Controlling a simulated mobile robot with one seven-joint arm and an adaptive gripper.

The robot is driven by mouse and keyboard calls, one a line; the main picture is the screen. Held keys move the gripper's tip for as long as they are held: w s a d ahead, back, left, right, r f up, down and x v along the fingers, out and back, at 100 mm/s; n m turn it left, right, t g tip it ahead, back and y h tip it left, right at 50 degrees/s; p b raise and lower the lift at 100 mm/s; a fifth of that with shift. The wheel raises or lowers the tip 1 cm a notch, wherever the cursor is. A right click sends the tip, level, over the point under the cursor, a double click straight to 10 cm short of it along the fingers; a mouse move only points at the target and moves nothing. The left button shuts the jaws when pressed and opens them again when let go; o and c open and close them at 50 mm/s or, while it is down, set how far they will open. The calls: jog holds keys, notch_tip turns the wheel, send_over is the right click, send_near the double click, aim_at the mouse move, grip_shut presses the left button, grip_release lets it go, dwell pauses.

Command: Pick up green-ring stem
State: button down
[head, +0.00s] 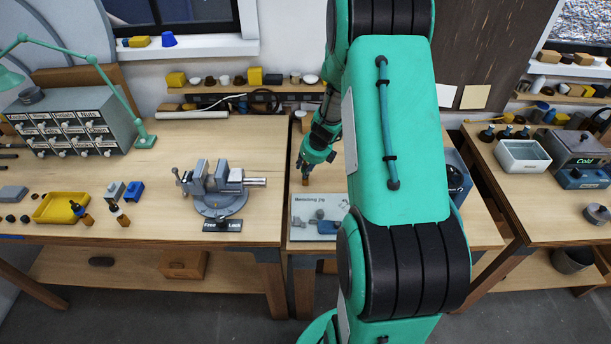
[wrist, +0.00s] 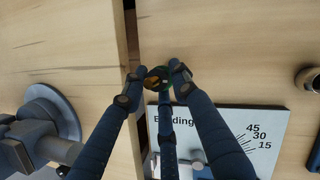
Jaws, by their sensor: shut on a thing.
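My gripper (head: 306,174) is over the middle bench, just right of the gap beside the vise bench. In the wrist view its fingers (wrist: 159,76) are closed around a small dark stem (wrist: 155,82), seen nearly end-on, with a greenish edge and a brown-orange middle. The stem also shows in the head view as a short brown piece (head: 305,182) below the fingertips. Its lower end and whether it touches the bench cannot be made out.
A white bending jig plate (head: 301,207) lies just in front of my gripper. A grey vise (head: 217,183) stands on the bench to the left. A yellow tray (head: 54,209) is farther left. A dark cup-like ring (wrist: 308,77) is at the right in the wrist view.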

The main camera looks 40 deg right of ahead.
aim_at(305, 166)
jog(key=shift+r, duration=0.1)
jog(key=shift+r+p, duration=1.5)
jog(key=shift+r, duration=3.45)
